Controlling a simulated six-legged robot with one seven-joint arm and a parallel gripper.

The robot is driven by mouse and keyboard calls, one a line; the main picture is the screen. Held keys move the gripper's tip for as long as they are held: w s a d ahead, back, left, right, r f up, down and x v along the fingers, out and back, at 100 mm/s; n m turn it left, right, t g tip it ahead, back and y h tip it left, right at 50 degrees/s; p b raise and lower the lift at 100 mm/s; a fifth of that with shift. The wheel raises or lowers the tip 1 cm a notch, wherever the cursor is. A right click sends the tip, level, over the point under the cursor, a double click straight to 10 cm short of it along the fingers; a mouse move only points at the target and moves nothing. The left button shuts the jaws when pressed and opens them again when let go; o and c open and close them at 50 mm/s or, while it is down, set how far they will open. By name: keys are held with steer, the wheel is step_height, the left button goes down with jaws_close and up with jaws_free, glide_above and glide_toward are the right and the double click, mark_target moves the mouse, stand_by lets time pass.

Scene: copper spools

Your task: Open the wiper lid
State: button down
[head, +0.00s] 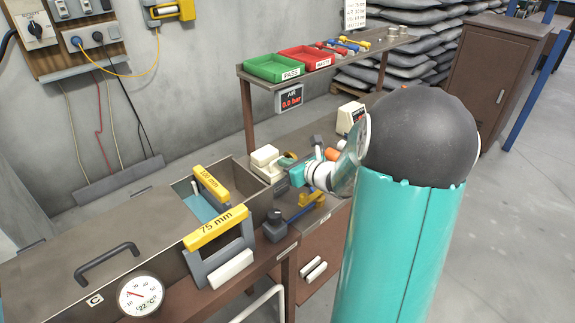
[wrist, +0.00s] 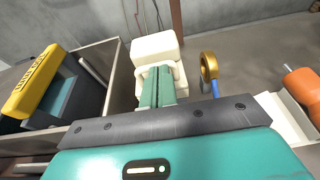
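The cream block (head: 265,157), which I take to be the wiper, stands by the right end of the metal bath. In the wrist view its upper cream part (wrist: 156,48) lies just beyond my fingertips, with more cream surface around them. I cannot tell whether this upper part is the lid, or how far it is open. My gripper (head: 288,161) reaches in from the right, at the block's near right side. In the wrist view the green fingers of my gripper (wrist: 158,80) are close together, with only a thin line between them. No held thing shows; contact with the block is unclear.
The bath (head: 165,218) has yellow-topped 75 mm (head: 216,227) and 100 mm (head: 211,185) frames. A brass-coloured ring (wrist: 209,66) and an orange cylinder (wrist: 301,84) stand right of my fingers. A shelf with green (head: 275,68) and red (head: 305,58) trays is behind.

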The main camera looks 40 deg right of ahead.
mark_target(280, 169)
steer(key=shift+w+r, duration=0.15)
steer(key=shift+r, duration=0.05)
steer(key=r+g, duration=0.1)
steer(key=w+r+g, duration=0.1)
steer(key=w+g, duration=0.1)
steer(key=shift+w+a+r, duration=0.2)
steer(key=shift+a+r, duration=0.05)
steer(key=shift+r, duration=0.15)
steer(key=shift+w+a+r, duration=0.1)
steer(key=shift+w+r, duration=0.45)
steer(key=shift+w, duration=0.25)
steer(key=shift+w+a+r, duration=0.1)
steer(key=shift+w+r, duration=0.45)
steer(key=shift+w, duration=0.25)
steer(key=shift+w+r+g, duration=0.15)
steer(key=shift+w+g, duration=0.1)
steer(key=shift+g, duration=0.05)
steer(key=w+a+g+h, duration=0.1)
steer(key=w+g, duration=0.3)
steer(key=w, duration=0.4)
steer(key=shift+r, duration=0.35)
steer(key=shift+w+a, duration=0.1)
